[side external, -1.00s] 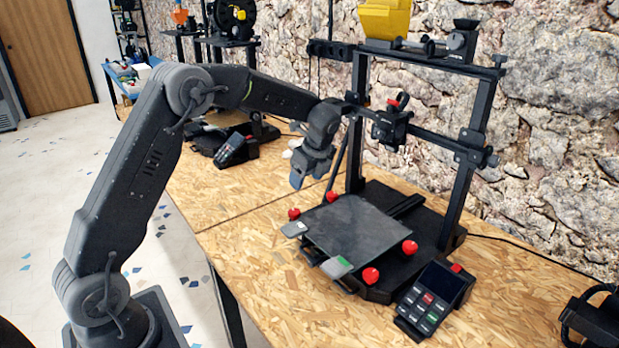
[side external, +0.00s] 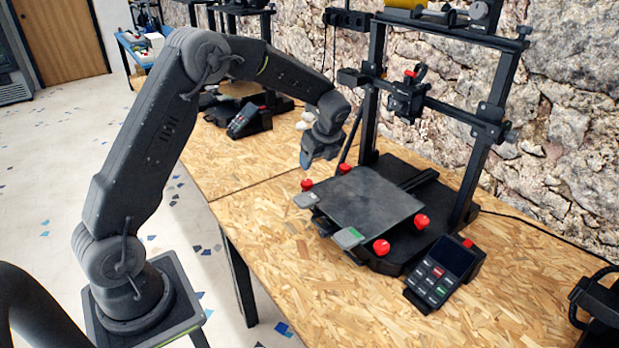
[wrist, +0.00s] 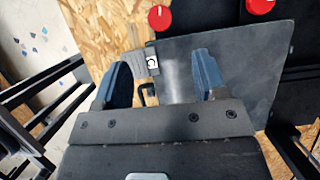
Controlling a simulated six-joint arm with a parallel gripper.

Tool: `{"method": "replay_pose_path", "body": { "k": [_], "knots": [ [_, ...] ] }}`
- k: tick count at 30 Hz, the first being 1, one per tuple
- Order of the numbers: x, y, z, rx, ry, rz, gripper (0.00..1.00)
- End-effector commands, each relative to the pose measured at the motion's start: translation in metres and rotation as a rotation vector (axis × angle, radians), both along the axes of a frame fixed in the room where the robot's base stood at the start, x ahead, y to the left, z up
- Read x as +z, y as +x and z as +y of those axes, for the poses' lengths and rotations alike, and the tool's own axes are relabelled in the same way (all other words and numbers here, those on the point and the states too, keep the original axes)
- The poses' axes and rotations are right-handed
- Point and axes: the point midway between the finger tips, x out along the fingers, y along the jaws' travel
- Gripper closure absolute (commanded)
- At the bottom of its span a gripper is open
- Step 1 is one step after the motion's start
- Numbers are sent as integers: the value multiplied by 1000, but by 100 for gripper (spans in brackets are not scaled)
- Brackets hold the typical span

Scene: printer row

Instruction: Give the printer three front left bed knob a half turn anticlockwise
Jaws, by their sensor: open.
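The near printer's dark bed (side external: 375,200) has red knobs at its corners; no printer number is readable. I take the front left knob to be the red one (side external: 307,184) at the bed's left end. It shows in the wrist view as a red knob with a white line (wrist: 159,18), beyond the fingertips. My gripper (side external: 306,164) hangs above and close to this knob, not visibly touching it. Its blue fingers (wrist: 160,70) are apart and empty. A second red knob (wrist: 260,5), the rear left, is cut by the top edge of the wrist view.
A grey clip (wrist: 152,62) sits at the bed edge near the front left knob. The gantry (side external: 465,175) stands behind. A control panel (side external: 443,270) sits in front right.

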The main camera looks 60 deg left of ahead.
Motion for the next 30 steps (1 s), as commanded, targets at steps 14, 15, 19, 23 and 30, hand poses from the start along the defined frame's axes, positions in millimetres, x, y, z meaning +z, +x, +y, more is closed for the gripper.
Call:
{"method": "replay_pose_path", "body": {
  "k": [14, 15, 19, 23, 30],
  "knots": [
    [-83, 0, 34, 1, 0, 2, 35],
    [-86, 1, 36, 1, 0, 1, 35],
    [-94, 1, 39, 1, 0, 1, 35],
    [-95, 1, 40, 2, 0, -1, 35],
    [-95, 1, 39, 1, 0, 0, 41]
  ]
}}
